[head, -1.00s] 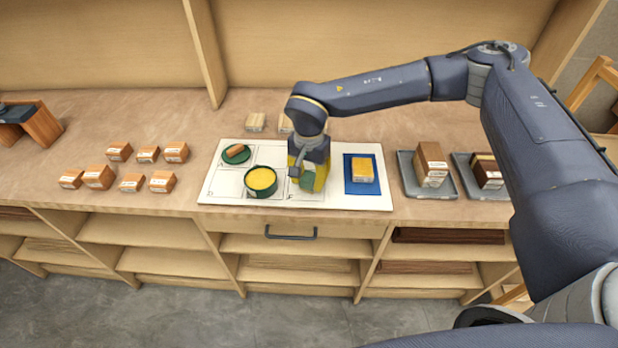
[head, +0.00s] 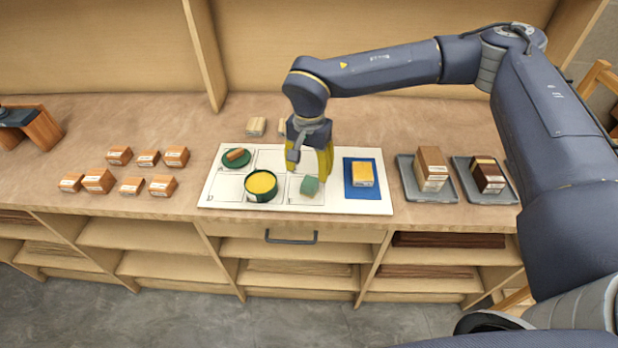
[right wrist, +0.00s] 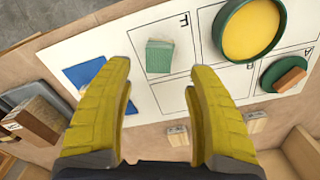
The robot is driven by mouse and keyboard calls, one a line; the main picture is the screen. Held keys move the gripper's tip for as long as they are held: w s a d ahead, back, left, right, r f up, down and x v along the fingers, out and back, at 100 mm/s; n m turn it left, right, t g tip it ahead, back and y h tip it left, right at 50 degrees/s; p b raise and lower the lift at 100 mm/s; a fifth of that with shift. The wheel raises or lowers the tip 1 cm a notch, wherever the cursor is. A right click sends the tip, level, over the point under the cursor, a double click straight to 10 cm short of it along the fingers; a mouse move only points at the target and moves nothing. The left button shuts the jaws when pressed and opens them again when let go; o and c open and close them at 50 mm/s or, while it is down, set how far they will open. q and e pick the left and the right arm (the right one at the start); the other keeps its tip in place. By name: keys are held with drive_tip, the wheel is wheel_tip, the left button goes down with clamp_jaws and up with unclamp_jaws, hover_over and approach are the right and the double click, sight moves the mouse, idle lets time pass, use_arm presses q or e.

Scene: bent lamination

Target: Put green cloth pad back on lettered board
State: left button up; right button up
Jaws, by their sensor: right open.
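The green cloth pad (head: 310,186) lies on the white lettered board (head: 334,200), in a front square near the middle. In the right wrist view the pad (right wrist: 159,57) sits inside a ruled square by a letter that looks like F, slightly tilted to its lines. My right gripper (head: 312,172) is just behind and above the pad, with yellow fingers. In the right wrist view its fingers (right wrist: 155,90) are wide apart and empty, and the pad lies beyond them, untouched. My left gripper is not in view.
On the board stand a green tin with yellow content (head: 261,185), a green disc with a brown block (head: 237,157), and a blue sheet with a yellow block (head: 362,172). Two grey trays with blocks (head: 431,169) stand right. Several small wooden blocks (head: 131,185) lie left.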

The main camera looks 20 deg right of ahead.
sight(309, 181)
wheel_tip(309, 181, up, 6)
idle(0.4)
drive_tip(key=shift+r, duration=0.1)
